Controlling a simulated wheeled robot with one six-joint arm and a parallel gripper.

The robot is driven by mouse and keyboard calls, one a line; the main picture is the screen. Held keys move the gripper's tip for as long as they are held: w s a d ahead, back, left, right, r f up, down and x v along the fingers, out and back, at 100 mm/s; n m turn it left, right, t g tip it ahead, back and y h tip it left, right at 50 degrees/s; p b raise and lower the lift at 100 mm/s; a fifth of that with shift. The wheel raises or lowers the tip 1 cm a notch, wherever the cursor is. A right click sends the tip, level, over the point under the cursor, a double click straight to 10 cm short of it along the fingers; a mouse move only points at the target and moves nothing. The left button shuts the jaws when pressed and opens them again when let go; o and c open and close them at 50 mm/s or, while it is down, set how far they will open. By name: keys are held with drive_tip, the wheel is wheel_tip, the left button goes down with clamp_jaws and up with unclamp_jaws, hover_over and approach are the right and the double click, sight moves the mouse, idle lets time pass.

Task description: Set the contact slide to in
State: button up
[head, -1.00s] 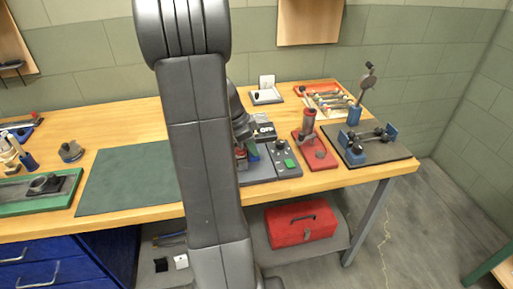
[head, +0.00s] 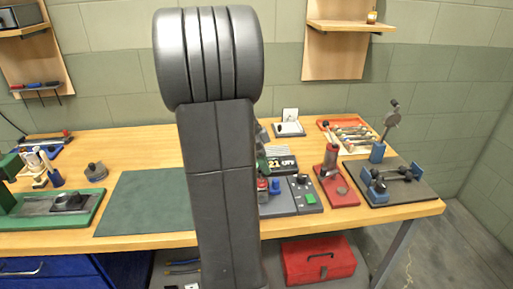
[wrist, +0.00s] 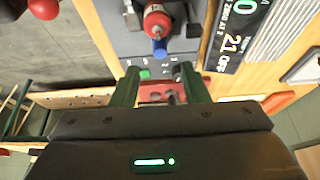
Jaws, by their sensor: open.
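The grey tester unit (head: 290,209) stands on the bench, partly hidden behind my arm in the head view. It carries a red cylinder (wrist: 157,22) with a blue tip (wrist: 159,47), a green button (wrist: 145,73) and a black knob (head: 302,178). I cannot tell for sure which part is the contact slide, or its setting.
A red stand (head: 336,185) and a dark fixture board (head: 410,192) stand right of the unit. A red tray (head: 348,151) of tools lies behind. A green mat (head: 145,203) lies bare to the left. A red toolbox (head: 318,262) is below the bench.

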sight(277, 179)
drive_tip(key=v, duration=0.6)
drive_tip(key=shift+f, duration=0.1)
drive_tip(key=x, duration=1.3)
drive_tip(key=shift+d, duration=0.1)
drive_tip(key=shift+d+f, duration=0.2)
drive_tip(key=shift+d, duration=0.05)
drive_tip(key=shift+d+r+p, duration=0.1)
drive_tip(key=shift+d+p, duration=0.25)
drive_tip(key=shift+p, duration=0.25)
drive_tip(key=shift+d, duration=0.3)
